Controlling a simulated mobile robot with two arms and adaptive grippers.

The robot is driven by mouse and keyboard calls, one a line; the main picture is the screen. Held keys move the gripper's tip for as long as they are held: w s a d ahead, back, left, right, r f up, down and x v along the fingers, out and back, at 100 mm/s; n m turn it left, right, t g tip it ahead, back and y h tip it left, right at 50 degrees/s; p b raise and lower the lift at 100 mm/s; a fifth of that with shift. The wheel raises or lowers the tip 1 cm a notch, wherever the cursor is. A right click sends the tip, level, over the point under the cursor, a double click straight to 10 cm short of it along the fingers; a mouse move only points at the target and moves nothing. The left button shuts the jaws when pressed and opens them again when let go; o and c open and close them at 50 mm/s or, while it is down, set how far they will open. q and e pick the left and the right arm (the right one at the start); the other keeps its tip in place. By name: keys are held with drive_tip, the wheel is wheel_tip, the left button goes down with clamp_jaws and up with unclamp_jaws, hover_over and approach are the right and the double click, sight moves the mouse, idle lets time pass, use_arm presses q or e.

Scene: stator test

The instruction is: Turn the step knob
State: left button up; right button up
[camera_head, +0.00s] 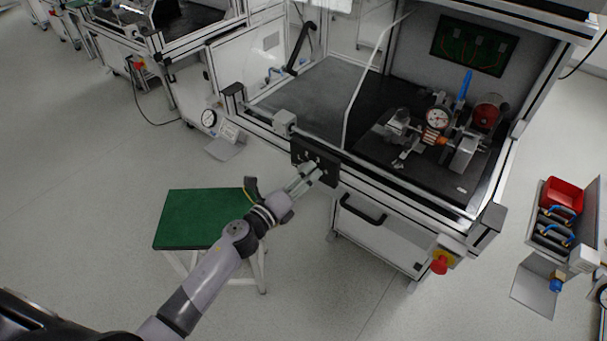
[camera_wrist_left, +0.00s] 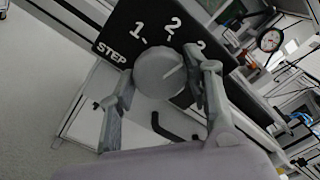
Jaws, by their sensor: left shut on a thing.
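The step knob (camera_wrist_left: 160,73) is a round grey dial with a pale pointer line, on a black panel marked STEP with 1, 2 and a partly hidden third number. The black panel (camera_head: 329,175) sits on the front edge of the test bench in the head view. My left gripper (camera_head: 312,170) reaches it from the lower left. In the left wrist view its two fingers (camera_wrist_left: 163,82) are shut on the knob, one on each side. The pointer line aims to the upper right, between the 2 and the partly hidden number. My right gripper is not in view.
The bench (camera_head: 410,205) holds a test rig with a dial gauge (camera_head: 437,118) behind the panel. A red emergency button (camera_head: 439,265) is at its lower right corner. A green-topped stool (camera_head: 200,217) stands left of my arm. Open floor lies in front.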

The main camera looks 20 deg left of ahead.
use_arm(q)
drive_tip(key=n+p, duration=0.1)
drive_tip(key=n, duration=0.5)
drive_tip(key=shift+n, duration=0.4)
idle(0.3)
drive_tip(key=o, duration=1.1)
drive_tip(key=shift+o, duration=0.2)
drive_tip(key=shift+a, duration=0.1)
drive_tip(key=v, duration=1.2)
